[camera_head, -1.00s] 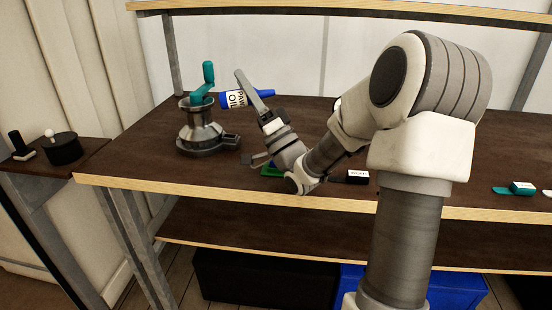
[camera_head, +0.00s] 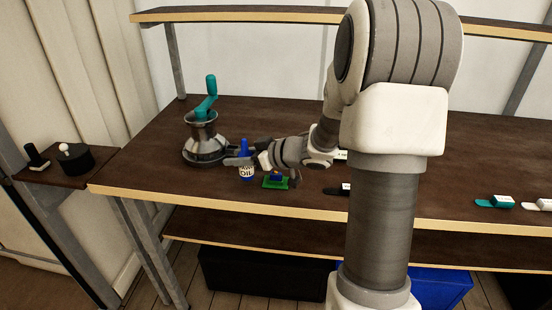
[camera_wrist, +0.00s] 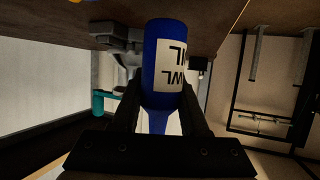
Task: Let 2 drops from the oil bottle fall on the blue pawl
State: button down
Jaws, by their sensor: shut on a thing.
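The oil bottle (camera_head: 246,172) is blue with a white label. It is upright, nozzle up, just left of a green pad (camera_head: 270,184); I cannot tell whether its base touches the bench. My gripper (camera_head: 247,160) is shut around the bottle from the right. In the wrist view the bottle (camera_wrist: 163,40) sits between the two dark fingers of my gripper (camera_wrist: 161,85), its base towards the bench. A small blue piece, likely the blue pawl (camera_head: 277,176), shows on the green pad, partly hidden by my wrist.
A metal winch (camera_head: 205,145) with a teal handle stands left of the bottle. A black block (camera_head: 340,189), a teal piece (camera_head: 494,202) and a white piece (camera_head: 540,204) lie along the bench front. A side shelf (camera_head: 62,172) holds small parts. The bench's left front is clear.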

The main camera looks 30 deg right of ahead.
jog(key=shift+f, duration=0.2)
notch_tip(320, 180, up, 4)
jog(key=p, duration=0.4)
jog(key=shift+p, duration=0.35)
